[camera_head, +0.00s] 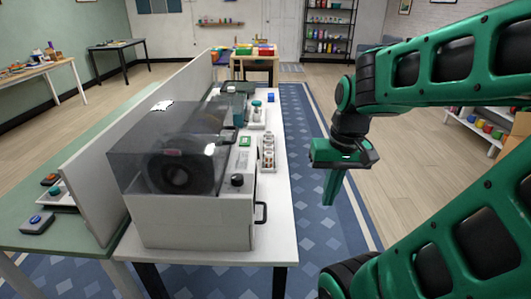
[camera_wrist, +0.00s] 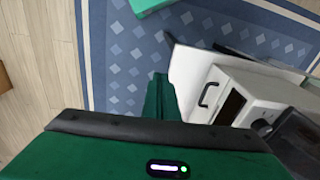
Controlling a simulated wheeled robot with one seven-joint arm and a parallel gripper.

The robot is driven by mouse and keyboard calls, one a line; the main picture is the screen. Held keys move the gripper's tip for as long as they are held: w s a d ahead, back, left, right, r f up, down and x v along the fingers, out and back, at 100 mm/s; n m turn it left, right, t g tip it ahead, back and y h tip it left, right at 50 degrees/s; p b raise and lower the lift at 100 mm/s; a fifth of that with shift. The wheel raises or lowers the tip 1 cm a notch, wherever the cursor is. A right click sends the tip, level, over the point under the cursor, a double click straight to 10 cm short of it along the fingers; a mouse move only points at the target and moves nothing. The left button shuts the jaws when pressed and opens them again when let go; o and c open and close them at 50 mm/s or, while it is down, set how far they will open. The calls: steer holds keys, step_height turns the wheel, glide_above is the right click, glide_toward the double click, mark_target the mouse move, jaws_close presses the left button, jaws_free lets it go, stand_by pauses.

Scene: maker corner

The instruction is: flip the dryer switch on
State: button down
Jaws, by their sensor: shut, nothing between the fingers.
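A white box with a smoky clear cover, apparently the dryer (camera_head: 190,222), stands at the near end of the white table; a dark spool (camera_head: 178,172) shows inside the cover. A black knob (camera_head: 237,181) sits on its right top edge and a black handle (camera_head: 261,212) on its right side. I cannot make out which part is the switch. My gripper (camera_head: 333,188) is shut and empty, pointing down over the floor, right of the table and apart from the dryer. In the wrist view the dryer (camera_wrist: 262,90) lies right of my gripper (camera_wrist: 158,92).
The white table (camera_head: 275,190) carries a tray of small items (camera_head: 267,152) and other gear behind the dryer. A pale divider (camera_head: 90,185) runs along its left side. The blue rug (camera_head: 315,200) right of the table is clear. A shelf (camera_head: 475,130) stands far right.

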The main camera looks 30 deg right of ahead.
steer(key=w+d+r+t+y, duration=0.1)
steer(key=w+d+t, duration=0.2)
steer(key=w, duration=0.8)
steer(key=w+d+r+t, duration=0.2)
steer(key=w+d, duration=0.3)
steer(key=w, duration=0.7)
steer(key=shift+w+r+n+t+y, duration=0.25)
steer(key=shift+r+n+t+y, duration=0.05)
steer(key=shift+t+y, duration=0.1)
steer(key=w+a+f, duration=0.5)
steer(key=w+f, duration=0.2)
steer(key=f, duration=0.1)
steer(key=shift+w+f, duration=0.35)
steer(key=shift+w, duration=0.05)
steer(key=shift+a, duration=0.2)
steer(key=shift+d+r, duration=0.1)
steer(key=shift+d, duration=0.05)
